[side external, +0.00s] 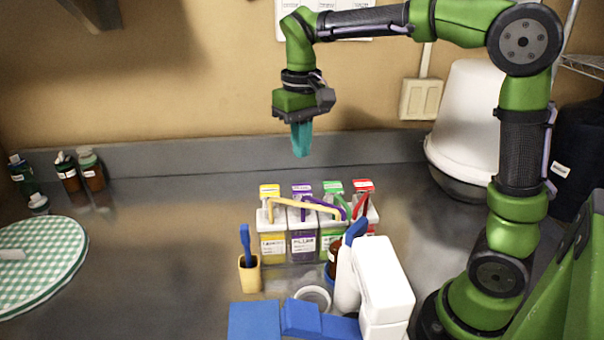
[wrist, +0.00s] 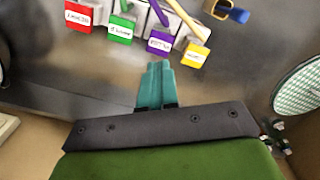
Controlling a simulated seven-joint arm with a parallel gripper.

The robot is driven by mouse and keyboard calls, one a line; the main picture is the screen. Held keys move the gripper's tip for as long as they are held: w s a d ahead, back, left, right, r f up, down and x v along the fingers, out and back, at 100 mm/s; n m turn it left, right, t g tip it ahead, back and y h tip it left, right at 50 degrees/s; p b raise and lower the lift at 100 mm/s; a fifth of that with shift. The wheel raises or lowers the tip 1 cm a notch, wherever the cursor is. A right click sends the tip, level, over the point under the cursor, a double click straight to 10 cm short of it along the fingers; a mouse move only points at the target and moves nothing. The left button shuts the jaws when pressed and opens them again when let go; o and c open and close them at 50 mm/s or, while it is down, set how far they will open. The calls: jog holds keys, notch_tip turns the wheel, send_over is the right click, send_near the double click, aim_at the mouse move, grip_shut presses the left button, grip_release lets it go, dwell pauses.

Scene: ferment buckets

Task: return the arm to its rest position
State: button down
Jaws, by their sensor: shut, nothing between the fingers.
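My gripper (side external: 301,140) hangs above the back of the steel counter, with its teal fingers pointing down. The fingers are together with nothing between them. The gripper is well above and behind the row of buckets, touching nothing. In the wrist view the closed fingers (wrist: 155,82) point toward the row of coloured bucket labels, with bare counter in between. My green arm reaches over from the right side.
Buckets with yellow (side external: 271,240), purple (side external: 303,243), green (side external: 333,205) and red (side external: 362,190) tags stand mid-counter. A yellow cup (side external: 249,274), white device (side external: 381,285) and blue blocks (side external: 255,321) are in front. A white tub (side external: 467,125) stands right; a checked round mat (side external: 40,262) lies left.

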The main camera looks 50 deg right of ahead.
jog(key=shift+r, duration=0.1)
jog(key=s+a+f+m+t+y, duration=0.1)
jog(key=s+t, duration=0.6)
jog(key=s, duration=0.7)
jog(key=shift+a+f+y, duration=0.5)
